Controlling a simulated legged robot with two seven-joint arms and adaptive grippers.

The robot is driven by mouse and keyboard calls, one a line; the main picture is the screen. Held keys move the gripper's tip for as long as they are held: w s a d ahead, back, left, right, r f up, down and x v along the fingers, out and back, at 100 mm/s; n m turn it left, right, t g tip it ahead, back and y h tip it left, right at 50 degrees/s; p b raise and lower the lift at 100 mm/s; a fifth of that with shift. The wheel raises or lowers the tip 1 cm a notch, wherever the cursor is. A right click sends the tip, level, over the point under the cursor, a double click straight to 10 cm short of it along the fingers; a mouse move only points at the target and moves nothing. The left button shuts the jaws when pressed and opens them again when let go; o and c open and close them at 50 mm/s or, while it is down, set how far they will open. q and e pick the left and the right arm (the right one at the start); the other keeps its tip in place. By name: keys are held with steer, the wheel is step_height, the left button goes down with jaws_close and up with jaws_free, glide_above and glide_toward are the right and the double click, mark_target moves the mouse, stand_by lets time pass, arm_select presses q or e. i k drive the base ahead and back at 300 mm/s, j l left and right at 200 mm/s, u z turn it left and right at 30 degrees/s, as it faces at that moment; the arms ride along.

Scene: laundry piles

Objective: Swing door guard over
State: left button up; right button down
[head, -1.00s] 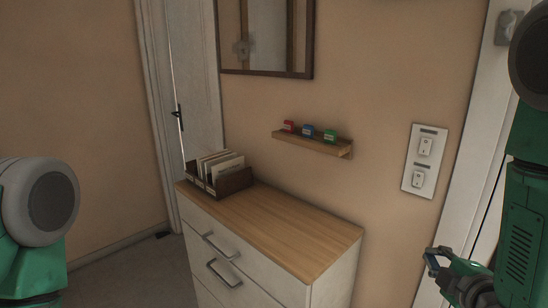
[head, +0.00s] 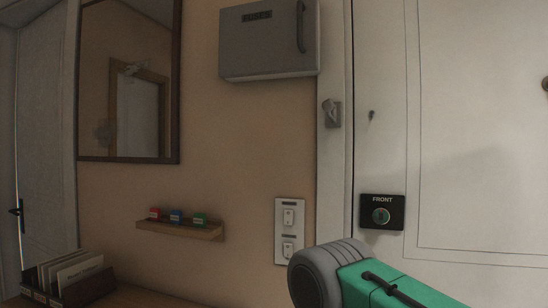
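The door guard (head: 332,113) is a small grey metal piece mounted on the white door frame. A small dark stud (head: 372,115) sits on the white door (head: 465,150) just right of it. The guard appears to lie on the frame side, apart from the stud. One of my arms, green with a grey joint, comes in at the bottom right, below the guard. No gripper fingers show in the head view, so neither gripper is seen near the guard.
A black plate marked FRONT (head: 382,212) is on the door. A grey wall cabinet (head: 268,42), switch panel (head: 289,231), small shelf (head: 180,229) and mirror (head: 130,85) are on the wall. A file holder (head: 70,280) stands at bottom left.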

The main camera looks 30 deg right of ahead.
mark_target(328, 105)
steer(key=k+l+z, duration=0.1)
steer(key=z, duration=0.95)
